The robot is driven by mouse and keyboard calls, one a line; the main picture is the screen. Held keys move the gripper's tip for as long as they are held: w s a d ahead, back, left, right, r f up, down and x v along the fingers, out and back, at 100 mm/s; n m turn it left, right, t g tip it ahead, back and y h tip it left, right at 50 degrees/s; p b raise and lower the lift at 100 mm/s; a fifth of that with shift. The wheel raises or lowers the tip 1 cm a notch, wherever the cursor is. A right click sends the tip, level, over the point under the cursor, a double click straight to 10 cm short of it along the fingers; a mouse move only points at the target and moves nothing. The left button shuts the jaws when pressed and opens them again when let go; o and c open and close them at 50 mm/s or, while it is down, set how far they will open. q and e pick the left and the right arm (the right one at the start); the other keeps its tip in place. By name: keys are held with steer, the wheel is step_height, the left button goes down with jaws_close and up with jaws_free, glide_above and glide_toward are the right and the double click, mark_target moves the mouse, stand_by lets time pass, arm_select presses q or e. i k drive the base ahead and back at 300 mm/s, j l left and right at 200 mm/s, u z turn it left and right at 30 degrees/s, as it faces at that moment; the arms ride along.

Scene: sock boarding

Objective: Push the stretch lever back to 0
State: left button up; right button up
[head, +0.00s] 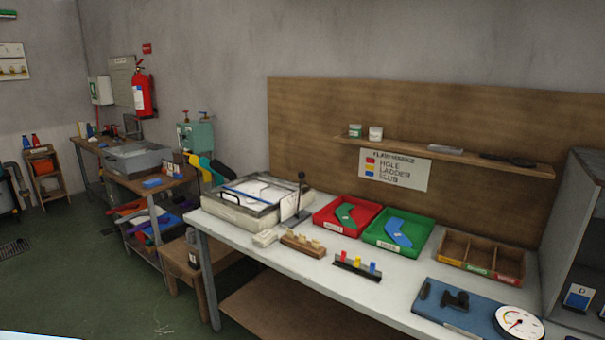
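A lever (300,190) with a black knob stands nearly upright at the right end of a pale box-like device (240,212) on the long white table. A white plate (289,206) stands beside the lever; any scale marks on it are too small to read. White sheets and dark wire frames lie on top of the device. Neither of my grippers is in view.
Right of the lever stand a red tray (327,223) and a green tray (415,246), each holding a sock shape. A wooden peg block (302,246) and a rack of coloured pegs (357,267) sit in front. A divided wooden box (452,246) and a round dial (519,322) are farther right.

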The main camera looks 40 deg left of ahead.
mark_target(301, 175)
steer(key=i+j+z, duration=0.1)
steer(key=j, duration=0.75)
steer(key=i+j+z, duration=0.1)
steer(key=j, duration=0.75)
steer(key=i+j+z, duration=0.15)
steer(key=j, duration=0.7)
steer(key=i+j+z, duration=0.1)
steer(key=j, duration=0.75)
